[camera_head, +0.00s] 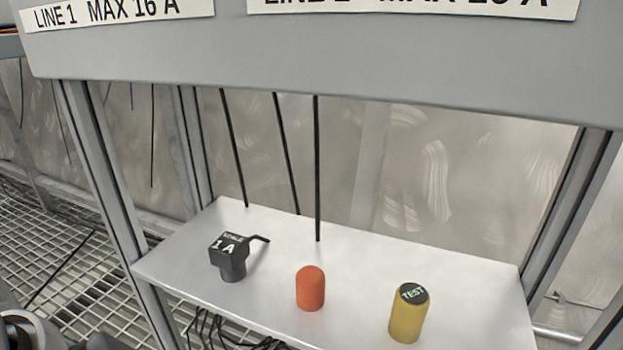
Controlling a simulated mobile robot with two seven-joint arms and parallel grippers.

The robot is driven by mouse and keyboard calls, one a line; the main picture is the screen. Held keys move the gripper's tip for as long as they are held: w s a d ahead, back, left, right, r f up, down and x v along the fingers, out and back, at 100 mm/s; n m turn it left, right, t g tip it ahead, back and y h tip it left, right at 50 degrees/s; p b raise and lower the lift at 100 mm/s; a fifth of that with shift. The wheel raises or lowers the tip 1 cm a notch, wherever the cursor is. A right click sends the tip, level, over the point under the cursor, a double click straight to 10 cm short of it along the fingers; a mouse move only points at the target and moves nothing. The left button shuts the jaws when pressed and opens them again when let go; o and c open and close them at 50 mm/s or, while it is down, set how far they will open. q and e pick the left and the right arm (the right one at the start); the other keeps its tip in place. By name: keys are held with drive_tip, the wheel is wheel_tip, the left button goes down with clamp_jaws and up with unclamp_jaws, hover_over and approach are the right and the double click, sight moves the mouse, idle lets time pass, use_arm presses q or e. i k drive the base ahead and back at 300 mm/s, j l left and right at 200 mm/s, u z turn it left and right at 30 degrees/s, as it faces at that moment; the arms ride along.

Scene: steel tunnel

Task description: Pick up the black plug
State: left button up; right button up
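The black plug (229,257) stands on the left part of a white shelf (370,280). It has a block-shaped head with white lettering that includes "1 A", a narrower round lower body, and a short black stub sticking out to the right. Nothing is touching it. At the bottom left corner, a dark and white rounded part, likely of my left arm, shows at the frame's edge. No gripper fingers are visible, and my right gripper is not in view.
An orange cylinder (310,288) and a yellow cylinder (409,313) with a black "TEST" top stand to the right on the shelf. Black cables (317,170) hang above the shelf's back. A grey labelled panel (330,65) overhangs it, and metal posts (108,190) flank it.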

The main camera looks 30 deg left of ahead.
sight(228, 253)
drive_tip(key=i+j+u, duration=0.1)
drive_tip(key=u, duration=1.2)
